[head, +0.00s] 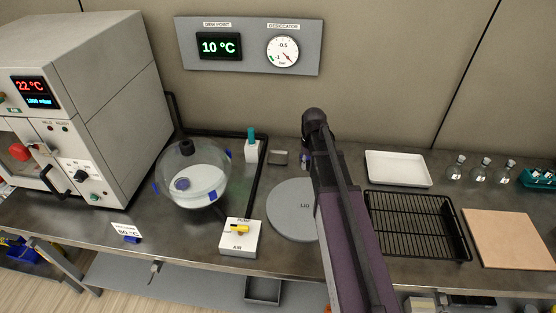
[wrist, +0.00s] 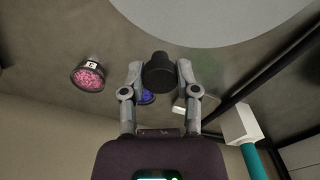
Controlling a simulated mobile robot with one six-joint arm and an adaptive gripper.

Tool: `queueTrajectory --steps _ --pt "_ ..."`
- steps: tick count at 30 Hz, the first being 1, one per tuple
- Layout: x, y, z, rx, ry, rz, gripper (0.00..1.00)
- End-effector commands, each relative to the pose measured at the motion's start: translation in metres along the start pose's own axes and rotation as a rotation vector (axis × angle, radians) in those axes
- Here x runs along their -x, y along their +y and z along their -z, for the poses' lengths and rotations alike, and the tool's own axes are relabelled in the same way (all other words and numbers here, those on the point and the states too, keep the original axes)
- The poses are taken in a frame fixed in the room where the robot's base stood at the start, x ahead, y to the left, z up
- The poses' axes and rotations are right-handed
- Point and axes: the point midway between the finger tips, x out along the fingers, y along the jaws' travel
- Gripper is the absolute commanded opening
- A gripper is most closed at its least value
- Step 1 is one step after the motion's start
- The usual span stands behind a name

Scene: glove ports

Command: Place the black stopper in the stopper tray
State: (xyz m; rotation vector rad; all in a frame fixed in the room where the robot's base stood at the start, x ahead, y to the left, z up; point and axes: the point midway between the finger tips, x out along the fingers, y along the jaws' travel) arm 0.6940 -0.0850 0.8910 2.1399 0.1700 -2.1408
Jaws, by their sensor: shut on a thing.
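The black stopper (wrist: 158,72) is held between the two fingers of my gripper (wrist: 159,76) in the wrist view, above the bench. In the head view my own arm hides the stopper and most of the gripper. A small grey tray (head: 279,157), which looks like the stopper tray, lies on the bench just left of my arm, to the right of the teal-topped valve. In the wrist view a small pale patch beside the right finger may be part of this tray, but I cannot tell. The stopper is apart from the tray.
The glass desiccator (head: 208,178) and teal-topped valve (head: 252,149) stand to the left. A pink-filled jar (wrist: 89,76) and a blue-filled jar (wrist: 148,97) are near my gripper. A white tray (head: 398,182) and black rack (head: 460,235) are to the right.

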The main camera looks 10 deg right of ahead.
Motion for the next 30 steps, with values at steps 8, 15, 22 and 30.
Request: queueTrajectory --steps 8,15,22,30 --pt "-0.001 -0.004 0.011 0.000 0.000 0.000 0.17" --pt "-0.005 -0.019 0.048 0.001 0.000 0.000 0.17" --pt "-0.009 -0.036 0.088 0.001 0.000 0.000 0.17" --pt "-0.013 -0.054 0.128 0.001 0.000 0.000 0.17"
